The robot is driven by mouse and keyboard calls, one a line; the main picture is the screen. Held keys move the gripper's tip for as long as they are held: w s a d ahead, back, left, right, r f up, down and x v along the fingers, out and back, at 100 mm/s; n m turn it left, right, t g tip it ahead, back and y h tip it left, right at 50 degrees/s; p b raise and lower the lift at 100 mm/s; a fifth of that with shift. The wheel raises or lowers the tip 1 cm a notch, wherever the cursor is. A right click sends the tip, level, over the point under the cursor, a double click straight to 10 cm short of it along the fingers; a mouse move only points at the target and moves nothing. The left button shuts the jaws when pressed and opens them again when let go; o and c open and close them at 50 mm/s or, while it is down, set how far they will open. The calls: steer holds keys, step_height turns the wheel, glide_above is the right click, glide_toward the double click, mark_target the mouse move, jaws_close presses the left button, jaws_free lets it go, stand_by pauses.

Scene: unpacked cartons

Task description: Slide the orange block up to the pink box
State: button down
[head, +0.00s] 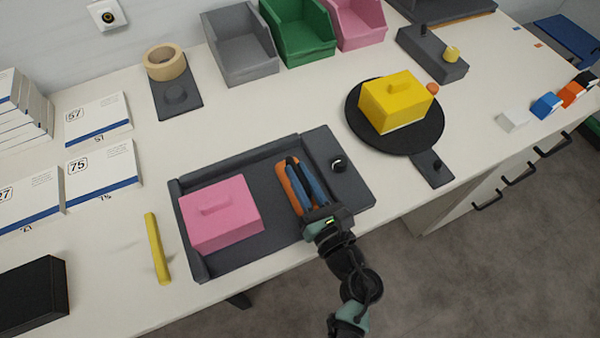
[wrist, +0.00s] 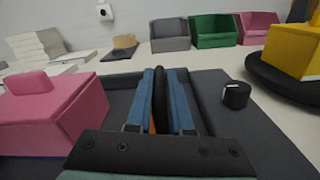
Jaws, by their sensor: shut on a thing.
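The pink box (head: 222,220), with a raised handle on its lid, sits at the left end of a dark grey tray (head: 262,258). It also shows at the left of the wrist view (wrist: 50,118). The orange block (head: 289,190) stands in the same tray to the right of the pink box, with a strip of bare tray between them. My gripper (head: 302,172) is over the orange block with its blue fingers shut on it. In the wrist view the fingers (wrist: 163,100) hide most of the block, leaving only a sliver of orange.
A black knob (head: 339,164) stands on the tray's right end. A yellow box (head: 396,102) sits on a round black plate (head: 437,140) at the right. A yellow bar (head: 157,248) lies left of the tray. Grey, green and pink bins (head: 240,48) line the back.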

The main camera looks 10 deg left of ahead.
stand_by(0.5)
steer(key=s+a, duration=0.1)
steer(key=a, duration=0.1)
steer(key=s+a, duration=0.2)
steer(key=a, duration=0.1)
steer(key=shift+s+a, duration=0.3)
steer(key=shift+a, duration=0.05)
steer(key=c, duration=0.8)
jaws_free()
steer(key=shift+c, duration=0.2)
